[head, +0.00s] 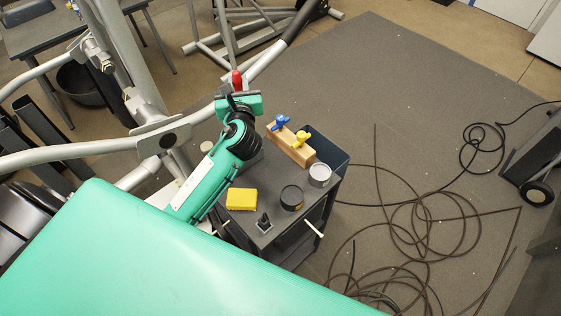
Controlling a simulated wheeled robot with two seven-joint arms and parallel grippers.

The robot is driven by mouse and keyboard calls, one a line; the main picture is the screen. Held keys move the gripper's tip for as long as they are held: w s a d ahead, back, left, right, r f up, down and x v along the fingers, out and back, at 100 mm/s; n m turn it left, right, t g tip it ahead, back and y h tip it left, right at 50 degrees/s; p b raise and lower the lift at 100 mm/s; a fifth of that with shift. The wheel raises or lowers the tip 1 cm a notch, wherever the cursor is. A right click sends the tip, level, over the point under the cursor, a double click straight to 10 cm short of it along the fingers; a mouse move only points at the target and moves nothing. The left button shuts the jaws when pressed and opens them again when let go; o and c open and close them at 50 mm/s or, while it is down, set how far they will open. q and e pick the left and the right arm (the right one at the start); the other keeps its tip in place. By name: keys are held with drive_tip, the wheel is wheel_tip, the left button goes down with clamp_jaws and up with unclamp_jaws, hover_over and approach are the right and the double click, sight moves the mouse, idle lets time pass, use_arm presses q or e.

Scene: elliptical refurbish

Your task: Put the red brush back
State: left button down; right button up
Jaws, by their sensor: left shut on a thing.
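The red brush (237,79) shows as a small red piece standing up at the jaws of my left gripper (238,96). The gripper is shut on it and holds it above the back left of the small dark cart (243,178). The lower part of the brush is hidden by the gripper. A wooden holder (291,147) stands at the back of the cart, to the right of my gripper. It bears a blue brush (281,122) and a yellow brush (301,138). My right gripper is out of view.
On the cart are a yellow sponge-like block (241,199), a dark round tin (292,197), a light-topped can (320,174) and a small black item (264,222). A grey machine frame (150,105) rises at left. Cables (420,220) lie on the floor at right.

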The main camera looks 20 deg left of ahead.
use_arm(q)
drive_tip(key=shift+w+d+f+m, duration=0.3)
drive_tip(key=shift+d+f, duration=0.2)
drive_tip(key=shift+f, duration=0.2)
wheel_tip(320, 180, down, 19)
drive_tip(key=shift+s+f+b, duration=0.1)
drive_tip(key=shift+f+b, duration=0.05)
drive_tip(key=shift+b, duration=0.2)
drive_tip(key=c, duration=1.5)
unclamp_jaws()
